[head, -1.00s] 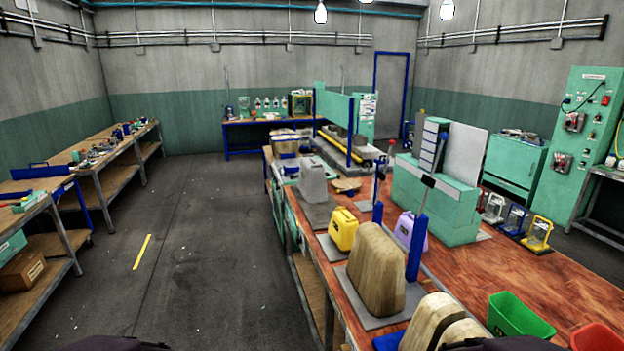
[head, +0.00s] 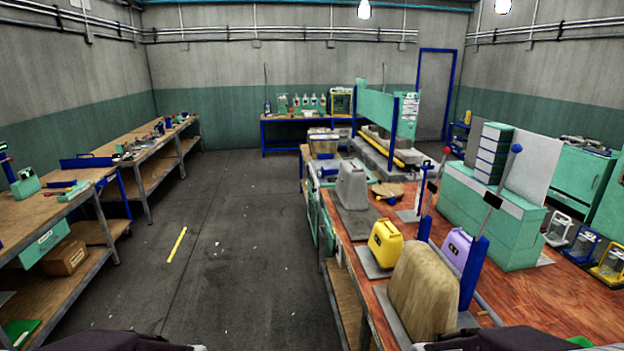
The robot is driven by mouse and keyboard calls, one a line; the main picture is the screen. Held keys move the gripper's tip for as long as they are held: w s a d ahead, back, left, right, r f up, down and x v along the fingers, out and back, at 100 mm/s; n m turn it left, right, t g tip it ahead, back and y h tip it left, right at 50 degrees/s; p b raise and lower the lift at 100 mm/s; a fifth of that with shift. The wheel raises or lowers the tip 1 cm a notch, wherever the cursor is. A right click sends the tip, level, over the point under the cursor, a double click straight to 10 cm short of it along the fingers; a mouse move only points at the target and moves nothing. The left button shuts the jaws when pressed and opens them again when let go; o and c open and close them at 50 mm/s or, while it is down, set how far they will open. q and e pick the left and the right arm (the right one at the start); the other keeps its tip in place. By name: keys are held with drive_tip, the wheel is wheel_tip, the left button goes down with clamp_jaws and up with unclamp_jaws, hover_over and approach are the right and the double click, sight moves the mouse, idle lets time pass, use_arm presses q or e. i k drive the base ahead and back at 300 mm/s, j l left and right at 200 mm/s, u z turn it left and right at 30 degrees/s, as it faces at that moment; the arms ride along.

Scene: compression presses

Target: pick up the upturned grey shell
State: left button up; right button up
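A grey shell (head: 352,185) stands on a dark flat plate on the long reddish bench, a little right of the middle of the head view. It is narrower at the top; at this distance I cannot tell for sure that it is upturned. Nothing of mine touches it. Neither gripper shows; only dark parts of my arms cut into the bottom edge at left and right.
A yellow shell (head: 386,244), a large tan shell (head: 425,290) and a lilac shell (head: 457,249) stand nearer on the reddish bench (head: 550,305). Blue posts rise beside them. Wooden workbenches (head: 25,228) line the left.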

sight(351, 188)
drive_tip(key=i+j+u, duration=0.1)
drive_tip(key=i+u, duration=0.15)
drive_tip(key=i, duration=2.75)
drive_tip(key=i+j+z, duration=0.15)
drive_tip(key=i+z, duration=0.3)
drive_tip(key=i, duration=0.2)
drive_tip(key=i+j+z, duration=0.45)
drive_tip(key=i, duration=0.15)
drive_tip(key=i+j+z, duration=0.45)
drive_tip(key=i+j, duration=0.05)
